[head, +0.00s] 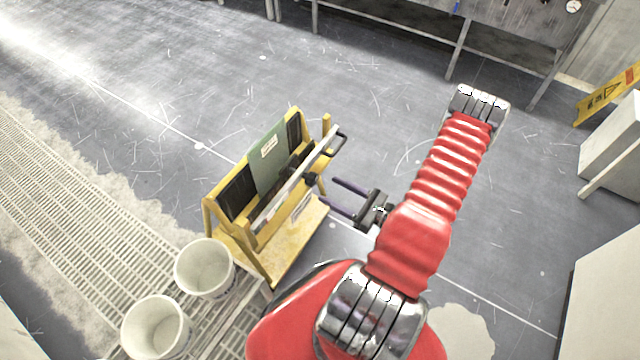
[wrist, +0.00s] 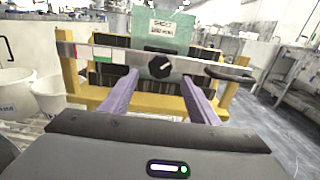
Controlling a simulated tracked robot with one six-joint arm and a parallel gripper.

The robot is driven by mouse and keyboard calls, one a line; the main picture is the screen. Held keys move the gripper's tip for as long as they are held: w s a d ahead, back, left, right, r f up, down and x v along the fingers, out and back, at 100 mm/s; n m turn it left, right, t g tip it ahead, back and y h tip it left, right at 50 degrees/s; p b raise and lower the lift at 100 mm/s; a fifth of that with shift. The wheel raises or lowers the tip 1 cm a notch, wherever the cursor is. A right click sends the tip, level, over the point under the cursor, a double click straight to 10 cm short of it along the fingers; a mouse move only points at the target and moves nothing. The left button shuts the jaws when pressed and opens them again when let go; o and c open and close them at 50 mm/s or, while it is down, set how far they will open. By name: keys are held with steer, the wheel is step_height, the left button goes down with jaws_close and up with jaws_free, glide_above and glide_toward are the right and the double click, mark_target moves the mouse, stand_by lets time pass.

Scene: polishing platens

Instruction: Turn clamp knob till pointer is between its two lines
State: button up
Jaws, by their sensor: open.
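The clamp knob (wrist: 160,66) is a small black round knob on a pale metal bar (wrist: 208,68), in front of a green labelled panel. A light pointer mark on it slants toward the upper right; I cannot make out the two lines. In the head view the knob (head: 311,179) is a dark lump on the front of the yellow stand (head: 290,258). My gripper (wrist: 159,77) is open, its two purple fingers pointing at the bar, one on each side of the knob in the picture. In the head view my gripper (head: 328,192) is near the knob, apparently with a small gap.
A pink, white and green strip (wrist: 100,52) is on the bar's left part. Two white buckets (head: 205,268) (head: 155,328) stand left of the stand on a floor grating. Open floor lies behind the stand, before a metal bench.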

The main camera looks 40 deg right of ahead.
mark_target(315, 182)
steer(key=shift+x, duration=2.8)
steer(key=c, duration=1)
